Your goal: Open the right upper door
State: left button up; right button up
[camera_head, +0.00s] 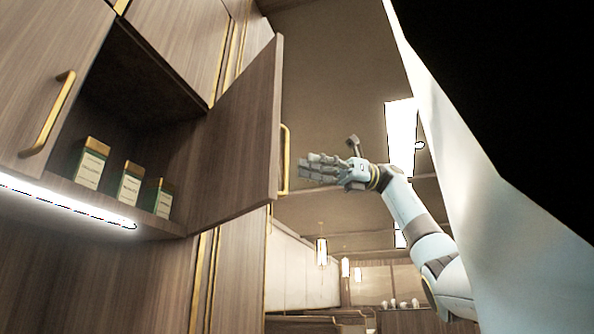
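The right upper door (240,140) stands swung well out from the cabinet, showing the inside of the compartment. Its brass handle (285,160) is on the door's outer side, near the free edge. My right gripper (312,168), a grey jointed hand on a white arm, is just right of the handle. Its fingers point left toward the handle, and I cannot tell whether they touch it. The fingers look extended and hold nothing visible. My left gripper is not in view.
The open compartment holds three green-and-white boxes (92,163) on its shelf. A closed left door with a brass handle (48,113) is beside it. A light strip (65,203) runs under the cabinet. Pendant lamps (321,252) hang far behind. A large white and black shape fills the right side.

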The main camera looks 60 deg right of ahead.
jog(key=v, duration=0.6)
jog(key=shift+d, duration=0.2)
jog(key=shift+s+r, duration=0.1)
jog(key=shift+s, duration=0.15)
